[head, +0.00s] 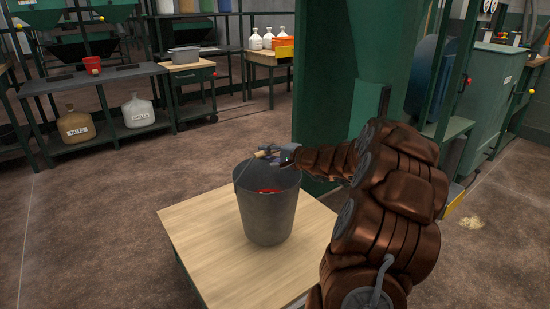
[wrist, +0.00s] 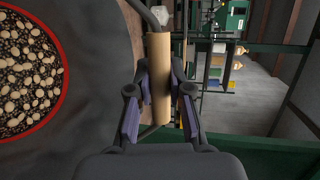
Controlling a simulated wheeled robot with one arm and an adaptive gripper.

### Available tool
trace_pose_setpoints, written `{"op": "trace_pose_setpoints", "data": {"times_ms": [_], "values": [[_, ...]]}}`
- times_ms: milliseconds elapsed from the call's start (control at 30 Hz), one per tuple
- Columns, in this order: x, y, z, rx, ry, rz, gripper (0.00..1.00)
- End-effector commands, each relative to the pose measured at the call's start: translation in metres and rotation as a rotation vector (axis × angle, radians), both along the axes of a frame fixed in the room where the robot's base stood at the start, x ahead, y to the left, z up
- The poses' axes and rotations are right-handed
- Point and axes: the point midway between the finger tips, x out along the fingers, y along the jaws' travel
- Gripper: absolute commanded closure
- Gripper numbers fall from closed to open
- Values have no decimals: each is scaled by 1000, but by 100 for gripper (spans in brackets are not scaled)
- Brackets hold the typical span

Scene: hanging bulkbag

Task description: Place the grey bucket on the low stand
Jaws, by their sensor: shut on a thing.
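The grey bucket (head: 268,213) is upright over the middle of the low stand's pale wooden top (head: 207,255). I cannot tell whether its base touches the top. Its raised handle has a wooden grip (wrist: 158,70), and my gripper (head: 277,153) is shut on that grip above the rim. In the wrist view, my gripper (wrist: 160,95) has a finger on each side of the grip. The bucket (wrist: 105,60) is at the left there, with a red-rimmed opening (wrist: 64,85) showing pale and dark pieces inside. My arm hides part of the stand's right side.
A green column (head: 334,80) stands behind the stand. A dark shelf bench (head: 92,80) with a red pot (head: 92,65) and jugs is at the back left. A small wood-topped cart (head: 188,66) stands beside it. The brown floor at left is clear.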

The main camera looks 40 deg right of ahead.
Motion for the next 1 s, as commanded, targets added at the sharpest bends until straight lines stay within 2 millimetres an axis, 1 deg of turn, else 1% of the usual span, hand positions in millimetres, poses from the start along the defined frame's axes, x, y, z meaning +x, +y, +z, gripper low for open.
{"op": "trace_pose_setpoints", "data": {"times_ms": [33,233,500,633,1000], "values": [[1,0,2,-1,-4,0,100],[11,5,1,-2,-5,2,100],[9,4,-25,1,-4,1,100],[9,4,-33,2,-4,0,100],[9,4,-33,0,-5,0,100]]}}
